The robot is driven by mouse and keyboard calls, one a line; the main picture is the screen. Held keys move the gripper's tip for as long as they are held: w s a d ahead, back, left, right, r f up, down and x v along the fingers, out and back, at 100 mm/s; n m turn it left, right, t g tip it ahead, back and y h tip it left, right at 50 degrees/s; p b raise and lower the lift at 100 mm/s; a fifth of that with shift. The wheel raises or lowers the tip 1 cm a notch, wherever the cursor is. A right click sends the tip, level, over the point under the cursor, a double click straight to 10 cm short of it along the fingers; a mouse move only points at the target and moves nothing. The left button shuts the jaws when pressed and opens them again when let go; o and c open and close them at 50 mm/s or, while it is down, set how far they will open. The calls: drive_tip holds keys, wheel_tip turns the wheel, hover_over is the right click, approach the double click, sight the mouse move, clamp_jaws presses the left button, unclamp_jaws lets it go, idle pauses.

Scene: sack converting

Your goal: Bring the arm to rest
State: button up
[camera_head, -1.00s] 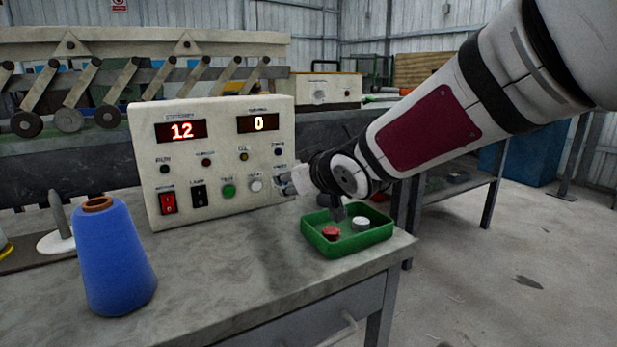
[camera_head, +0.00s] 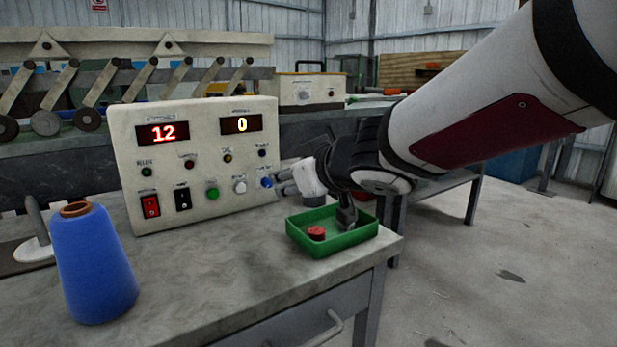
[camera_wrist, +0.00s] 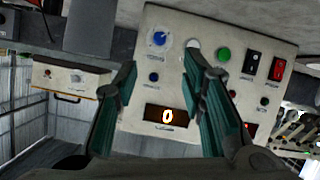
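My gripper (camera_head: 284,183) is at the right edge of a cream control box (camera_head: 200,208), beside its blue button (camera_head: 266,182). The wrist view shows my gripper (camera_wrist: 160,72) with its two green-lined fingers apart and nothing between them. The box (camera_wrist: 190,25) fills the view beyond them, upside down, with the blue button (camera_wrist: 158,39) between and past the fingertips. Whether a finger touches the box cannot be told. The displays on the box read 12 and 0 in the head view.
A green tray (camera_head: 313,252) with a red cap (camera_head: 316,233) stands below my wrist, at the bench's right end. A blue yarn cone (camera_head: 92,265) stands at the left. The bench top (camera_head: 215,275) between them is clear. Open floor (camera_head: 480,290) lies right.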

drive_tip(key=s+d+f+m+h, duration=0.1)
drive_tip(key=s+d+m+h, duration=0.2)
drive_tip(key=d, duration=0.5)
drive_tip(key=s+d+m+h, duration=0.2)
drive_tip(key=d+h, duration=0.2)
drive_tip(key=d, duration=0.3)
drive_tip(key=s+d+f+m+g+h, duration=0.3)
drive_tip(key=s+d+f+g+h, duration=0.15)
drive_tip(key=s+d, duration=0.7)
drive_tip(key=s+a+f+g+y, duration=0.1)
drive_tip(key=s+f+g+y, duration=0.1)
drive_tip(key=s, duration=0.6)
drive_tip(key=s+a+f+m+g+y, duration=0.1)
drive_tip(key=s+a+f+g, duration=0.15)
drive_tip(key=s, duration=0.45)
drive_tip(key=s+a+f+g+y, duration=0.1)
drive_tip(key=s+f+g+y, duration=0.1)
drive_tip(key=s, duration=0.6)
wheel_tip(320, 180, up, 35)
drive_tip(key=d+t+p, duration=0.1)
drive_tip(key=t+p, duration=0.2)
drive_tip(key=p, duration=3)
drive_tip(key=shift+w+r+t+p, duration=0.2)
drive_tip(key=shift+t+p, duration=0.2)
drive_tip(key=shift+h, duration=0.25)
